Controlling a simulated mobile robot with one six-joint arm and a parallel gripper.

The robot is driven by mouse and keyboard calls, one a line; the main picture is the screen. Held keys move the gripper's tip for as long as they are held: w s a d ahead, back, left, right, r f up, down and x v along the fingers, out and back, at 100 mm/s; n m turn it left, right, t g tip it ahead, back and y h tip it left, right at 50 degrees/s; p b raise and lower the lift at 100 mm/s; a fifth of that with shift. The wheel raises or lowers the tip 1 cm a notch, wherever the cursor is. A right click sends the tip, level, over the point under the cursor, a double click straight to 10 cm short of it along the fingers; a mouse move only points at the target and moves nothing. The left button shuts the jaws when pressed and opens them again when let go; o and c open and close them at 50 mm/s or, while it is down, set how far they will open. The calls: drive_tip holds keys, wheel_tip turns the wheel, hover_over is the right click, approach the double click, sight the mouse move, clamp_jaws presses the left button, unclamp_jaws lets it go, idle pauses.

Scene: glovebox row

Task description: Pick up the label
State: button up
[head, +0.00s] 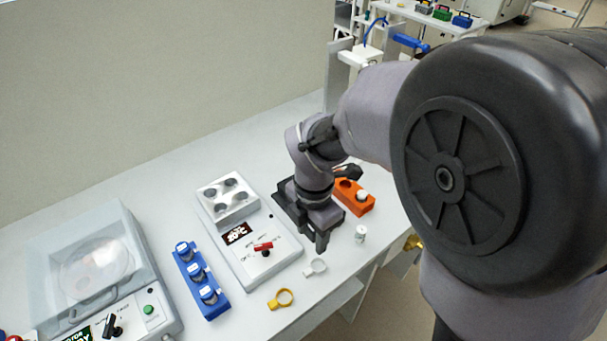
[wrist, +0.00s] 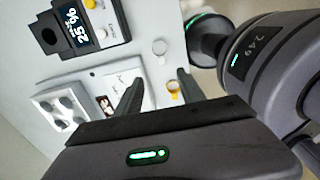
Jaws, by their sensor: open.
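No piece is plainly a label, and I cannot tell which one the word means. A grey ring with a small tab (head: 315,267) and a yellow ring with a tab (head: 281,299) lie flat on the white bench near its front edge. The grey ring (wrist: 159,47) and the yellow ring (wrist: 173,87) also show in the wrist view, the yellow one partly between the fingers in the picture. My gripper (head: 321,241) points down above the bench, open and empty, beside the rings and apart from them.
A white block device with a red knob (head: 263,247) stands left of my gripper. A blue vial rack (head: 201,281) is farther left. An orange rack (head: 354,198) and a small vial (head: 360,233) are to the right. A display device (wrist: 80,25) shows in the wrist view.

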drive_tip(key=b, duration=0.4)
hover_over(309, 271)
drive_tip(key=f, duration=1)
drive_tip(key=shift+w+d, duration=0.2)
drive_tip(key=shift+d, duration=0.05)
drive_tip(key=f+b, duration=0.2)
drive_tip(key=f, duration=0.3)
drive_tip(key=shift+s+a+b, duration=0.2)
drive_tip(key=shift+a+b, duration=0.05)
drive_tip(key=shift+b, duration=0.15)
drive_tip(key=shift+r, duration=0.1)
clamp_jaws()
